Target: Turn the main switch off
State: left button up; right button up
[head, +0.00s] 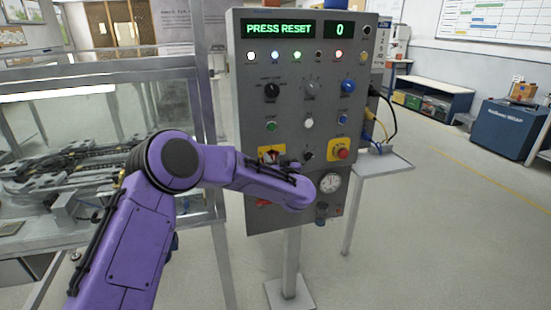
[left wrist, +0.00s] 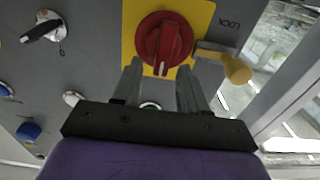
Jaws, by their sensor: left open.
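The main switch (head: 271,154) is a red rotary knob on a yellow plate, low on the left of the grey control panel (head: 300,130). In the left wrist view the red knob (left wrist: 165,40) is close up, its ridge nearly upright. My left gripper (left wrist: 160,69) is open and empty, its two fingertips on either side of the knob's lower edge. I cannot tell whether they touch it. In the head view my purple left wrist hides most of that gripper and part of the panel below the switch. My right gripper is in neither view.
A brass-coloured lock piece (left wrist: 236,68) sticks out beside the knob. A red emergency button (head: 343,154) and several selector knobs sit on the panel, whose display (head: 279,28) reads PRESS RESET. A framed glass enclosure (head: 100,75) stands left; the floor at right is open.

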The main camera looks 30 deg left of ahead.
pick_arm(q)
grip_shut()
dwell(0.3)
jog(key=n, duration=0.1)
jog(key=n+b, duration=0.1)
jog(key=n, duration=0.1)
jog(key=shift+s+a+f, duration=0.15)
jog(key=shift+s+a, duration=0.05)
jog(key=shift+s, duration=0.1)
jog(key=shift+s+a+f+n+b, duration=0.2)
jog(key=shift+f+n+b, duration=0.2)
jog(key=shift+n+b, duration=1.7)
jog(key=shift+s+a+f+n+b, duration=0.35)
jog(key=shift+n+b, duration=0.95)
jog(key=shift+n, duration=1.55)
jog(key=shift+s+a+f+n+b, duration=0.1)
jog(key=shift+f+n+b, duration=0.4)
jog(key=shift+n+b, duration=1.6)
jog(key=shift+d+n+p, duration=0.1)
jog(key=shift+n+p, duration=0.3)
jog(key=shift+n, duration=0.05)
